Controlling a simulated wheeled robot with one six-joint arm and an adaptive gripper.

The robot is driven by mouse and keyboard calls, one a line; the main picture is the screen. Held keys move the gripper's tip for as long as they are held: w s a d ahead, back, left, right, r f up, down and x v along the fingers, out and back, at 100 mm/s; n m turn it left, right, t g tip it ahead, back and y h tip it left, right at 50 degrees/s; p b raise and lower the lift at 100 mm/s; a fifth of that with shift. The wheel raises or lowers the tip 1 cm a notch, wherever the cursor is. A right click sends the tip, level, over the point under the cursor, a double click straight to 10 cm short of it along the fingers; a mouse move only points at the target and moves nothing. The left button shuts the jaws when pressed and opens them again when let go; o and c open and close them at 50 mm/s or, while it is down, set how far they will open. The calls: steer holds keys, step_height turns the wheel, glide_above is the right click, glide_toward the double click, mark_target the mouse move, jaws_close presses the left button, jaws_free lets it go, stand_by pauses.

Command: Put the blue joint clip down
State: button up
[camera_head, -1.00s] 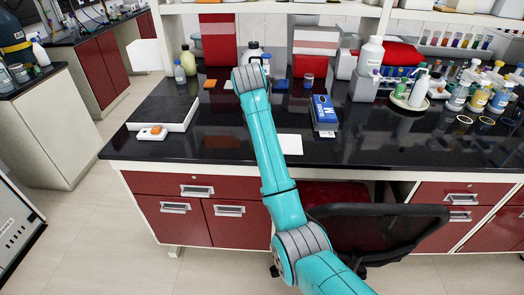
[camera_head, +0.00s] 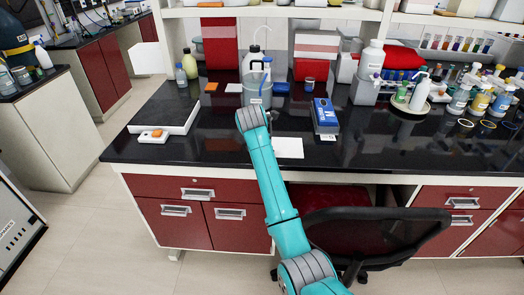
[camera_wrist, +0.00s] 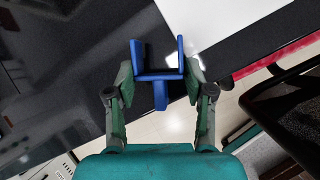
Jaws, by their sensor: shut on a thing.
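The blue joint clip (camera_wrist: 160,92) is a U-shaped piece with two prongs and a short stem. In the wrist view it sits between the two fingers of my gripper (camera_wrist: 159,80), which is shut on it. The prongs point away from the palm. Behind the clip show the black bench top, a corner of a white sheet and the bench's front edge with floor beyond. In the head view my wrist is above the front part of the bench, left of the white sheet (camera_head: 288,147). I cannot make out the clip or fingers there.
The black bench top (camera_head: 215,150) is bare left of the sheet. A blue box (camera_head: 325,113) stands right of the sheet, and a grey jug (camera_head: 257,88) behind my wrist. A chair (camera_head: 375,232) stands in front.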

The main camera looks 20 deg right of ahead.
steer(key=shift+f, duration=0.25)
steer(key=o, duration=1)
steer(key=shift+r, duration=0.1)
